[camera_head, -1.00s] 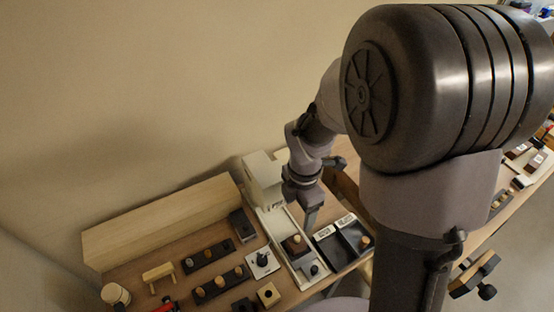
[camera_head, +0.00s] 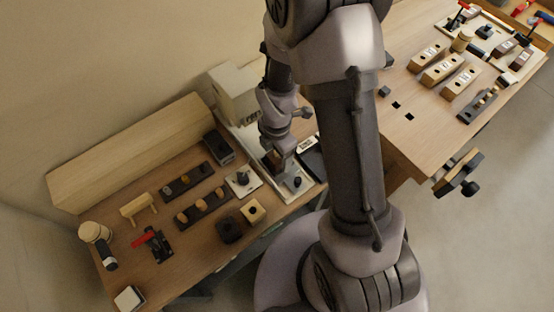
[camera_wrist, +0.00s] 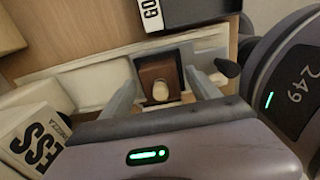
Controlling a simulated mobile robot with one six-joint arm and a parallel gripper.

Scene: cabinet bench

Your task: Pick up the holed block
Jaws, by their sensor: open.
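A brown block (camera_wrist: 149,72) with a pale round peg (camera_wrist: 160,91) in its top face sits on a light tray (camera_wrist: 80,72) in the wrist view. My gripper (camera_wrist: 162,76) is open, with one finger on each side of this block; I cannot tell whether they touch it. In the head view my gripper (camera_head: 279,163) is low over the light tray (camera_head: 240,132) and mostly hides the block. A pale wooden block with a dark hole (camera_head: 253,210) and a dark block with a hole (camera_head: 230,230) stand apart on the bench to the left.
A white plate with a black knob (camera_head: 242,180) lies just left of the tray. A black bin (camera_wrist: 190,12) borders the tray, and a black knob (camera_wrist: 228,67) is close to one finger.

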